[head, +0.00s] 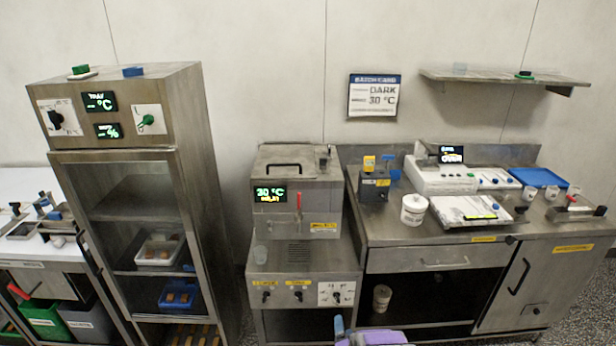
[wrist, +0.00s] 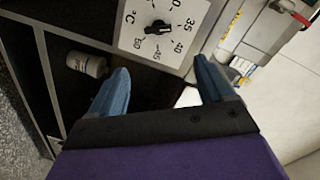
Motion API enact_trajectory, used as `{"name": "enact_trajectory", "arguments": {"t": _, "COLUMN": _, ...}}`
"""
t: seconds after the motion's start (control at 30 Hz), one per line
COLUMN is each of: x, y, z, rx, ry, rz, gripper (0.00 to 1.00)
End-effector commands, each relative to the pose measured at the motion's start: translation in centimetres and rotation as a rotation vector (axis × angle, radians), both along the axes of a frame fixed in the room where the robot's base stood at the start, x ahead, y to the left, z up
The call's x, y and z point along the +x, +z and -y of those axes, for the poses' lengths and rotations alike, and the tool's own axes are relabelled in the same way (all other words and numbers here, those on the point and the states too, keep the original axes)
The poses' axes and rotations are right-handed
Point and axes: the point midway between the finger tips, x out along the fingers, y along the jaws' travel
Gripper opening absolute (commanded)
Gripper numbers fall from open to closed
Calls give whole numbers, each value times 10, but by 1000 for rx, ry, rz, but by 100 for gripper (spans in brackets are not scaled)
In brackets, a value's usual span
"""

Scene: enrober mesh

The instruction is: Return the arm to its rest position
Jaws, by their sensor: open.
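My gripper (wrist: 160,88) shows in the wrist view with its two blue fingers apart and nothing between them. Beyond the fingertips is a white temperature dial plate with a black knob (wrist: 158,27), apart from the fingers as far as I can tell. In the head view part of my arm, purple and blue, shows at the bottom middle, in front of the steel machine (head: 300,262) with the 30 °C display. The fingertips are not clear in the head view.
A tall glass-door cabinet (head: 190,100) stands at left. A steel bench (head: 400,236) at right holds a white tub (head: 414,209), a scale and a blue tray (head: 535,176). A wall shelf (head: 500,77) hangs above. A white container (wrist: 86,64) stands on a lower shelf.

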Motion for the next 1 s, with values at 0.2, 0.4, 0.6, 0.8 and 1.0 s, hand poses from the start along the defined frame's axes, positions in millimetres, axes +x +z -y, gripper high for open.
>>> {"name": "enact_trajectory", "arguments": {"t": 0.2, "x": 34, "y": 45, "z": 7, "rx": -113, "ry": 19, "rz": -132, "gripper": 81}}
{"name": "enact_trajectory", "arguments": {"t": 0.4, "x": 47, "y": 86, "z": 13, "rx": -211, "ry": 40, "rz": -263, "gripper": 81}}
{"name": "enact_trajectory", "arguments": {"t": 0.6, "x": 47, "y": 132, "z": 19, "rx": -301, "ry": 68, "rz": -388, "gripper": 81}}
{"name": "enact_trajectory", "arguments": {"t": 0.8, "x": 31, "y": 177, "z": 23, "rx": -383, "ry": 104, "rz": -521, "gripper": 81}}
{"name": "enact_trajectory", "arguments": {"t": 1.0, "x": 4, "y": 225, "z": 26, "rx": -456, "ry": 151, "rz": -642, "gripper": 81}}
